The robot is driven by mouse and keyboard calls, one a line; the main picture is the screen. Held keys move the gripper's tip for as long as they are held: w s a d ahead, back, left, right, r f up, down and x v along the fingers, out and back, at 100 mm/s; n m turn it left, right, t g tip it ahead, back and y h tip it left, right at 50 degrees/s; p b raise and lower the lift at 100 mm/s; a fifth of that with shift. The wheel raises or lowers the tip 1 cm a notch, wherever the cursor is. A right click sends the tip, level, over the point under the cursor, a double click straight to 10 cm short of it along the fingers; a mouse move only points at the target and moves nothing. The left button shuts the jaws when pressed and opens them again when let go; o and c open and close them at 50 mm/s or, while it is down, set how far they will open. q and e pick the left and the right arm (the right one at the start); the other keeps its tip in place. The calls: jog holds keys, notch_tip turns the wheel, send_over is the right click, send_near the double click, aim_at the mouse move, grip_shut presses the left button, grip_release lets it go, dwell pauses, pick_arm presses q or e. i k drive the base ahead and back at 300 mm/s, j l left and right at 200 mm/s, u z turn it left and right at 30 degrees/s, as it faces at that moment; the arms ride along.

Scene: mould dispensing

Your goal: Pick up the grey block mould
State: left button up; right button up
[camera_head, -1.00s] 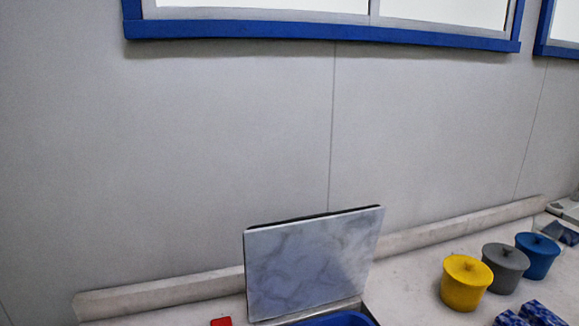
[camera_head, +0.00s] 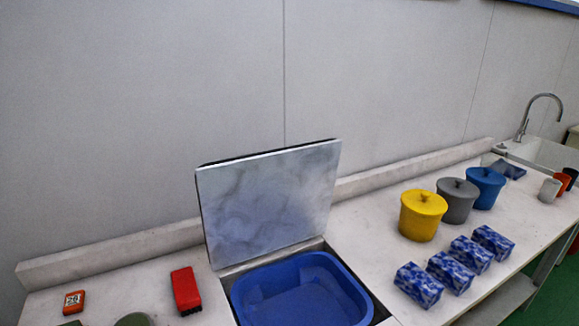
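No thing that I can clearly tell as a grey block mould shows. The grey things on the counter are a round lidded grey pot (camera_head: 457,204), between a yellow pot (camera_head: 421,218) and a blue pot (camera_head: 486,186), and a small light grey cup (camera_head: 549,190) at the far right. Several blue-and-white mottled blocks (camera_head: 419,284) lie in a row in front of the pots. Neither of my grippers is in view.
A blue basin (camera_head: 357,268) sits in the counter (camera_head: 350,225) under a raised marbled lid (camera_head: 268,203). A red object (camera_head: 185,290) and an orange timer-like device (camera_head: 74,302) lie left. A sink (camera_head: 545,152) with a tap (camera_head: 527,128) is at the far right.

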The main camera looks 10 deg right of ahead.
aim_at(455, 277)
jog(key=z, duration=1.4)
jog(key=u, duration=1.4)
jog(key=l+u, duration=0.45)
jog(key=l, duration=0.2)
jog(key=l+u, duration=0.45)
jog(key=l, duration=0.25)
